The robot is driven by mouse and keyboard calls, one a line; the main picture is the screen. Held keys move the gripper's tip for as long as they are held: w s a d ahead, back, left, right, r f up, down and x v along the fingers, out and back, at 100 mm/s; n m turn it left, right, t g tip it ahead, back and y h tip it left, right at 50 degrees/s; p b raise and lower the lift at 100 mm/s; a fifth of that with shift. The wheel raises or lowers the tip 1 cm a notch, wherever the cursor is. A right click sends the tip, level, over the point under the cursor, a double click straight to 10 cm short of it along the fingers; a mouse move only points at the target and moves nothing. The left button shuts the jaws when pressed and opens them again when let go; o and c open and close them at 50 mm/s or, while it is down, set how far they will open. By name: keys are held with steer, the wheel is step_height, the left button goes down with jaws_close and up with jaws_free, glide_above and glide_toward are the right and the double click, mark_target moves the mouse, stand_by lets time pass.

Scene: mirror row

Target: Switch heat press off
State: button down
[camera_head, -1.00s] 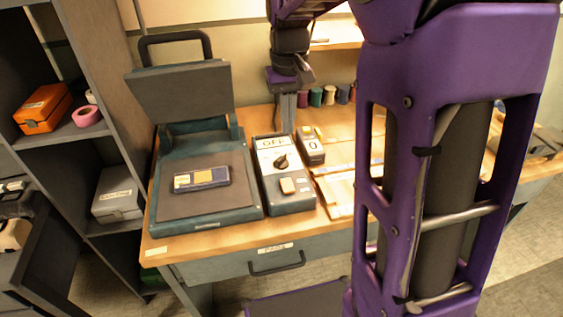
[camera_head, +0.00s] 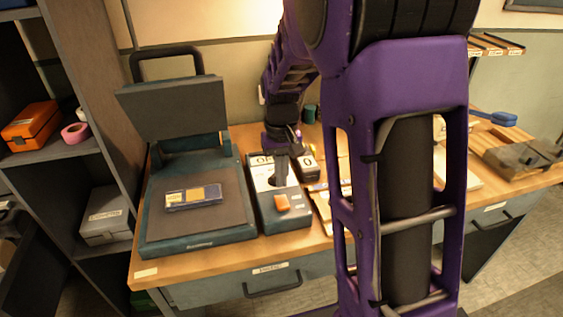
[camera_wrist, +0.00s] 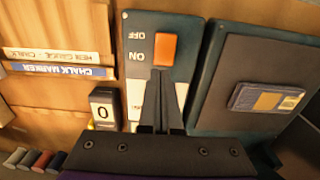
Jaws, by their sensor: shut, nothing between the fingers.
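The heat press (camera_head: 200,215) stands on the bench with its lid (camera_head: 175,108) raised. A small patch with an orange square (camera_head: 193,196) lies on its plate. Right of it is the control box (camera_head: 290,222) with an orange rocker switch (camera_head: 282,203). In the wrist view the switch (camera_wrist: 165,48) sits beside the printed words OFF and ON. My gripper (camera_head: 277,182) is shut and empty, pointing down over the box. In the wrist view its fingertips (camera_wrist: 166,72) are by the switch's ON-side edge; contact cannot be told. The box's knob is hidden behind my gripper.
A small counter (camera_wrist: 103,107) reading 0 stands beside the control box. A chalk marker box (camera_wrist: 60,70) lies near it. A dark shelf (camera_head: 60,155) with an orange box (camera_head: 32,125) stands at left. My arm covers the bench's middle in the head view.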

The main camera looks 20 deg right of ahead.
mark_target(281, 194)
steer(key=shift+f, duration=1.35)
steer(key=shift+w+f, duration=0.1)
steer(key=shift+f, duration=0.1)
steer(key=shift+r, duration=0.15)
steer(key=shift+s+r+p, duration=0.3)
steer(key=shift+s+p, duration=0.15)
steer(key=shift+s, duration=0.3)
steer(key=shift+r, duration=0.1)
step_height(281, 194, up, 14)
steer(key=w+p, duration=0.2)
steer(key=p, duration=0.3)
steer(key=shift+w+f, duration=0.2)
steer(key=shift+w, duration=0.05)
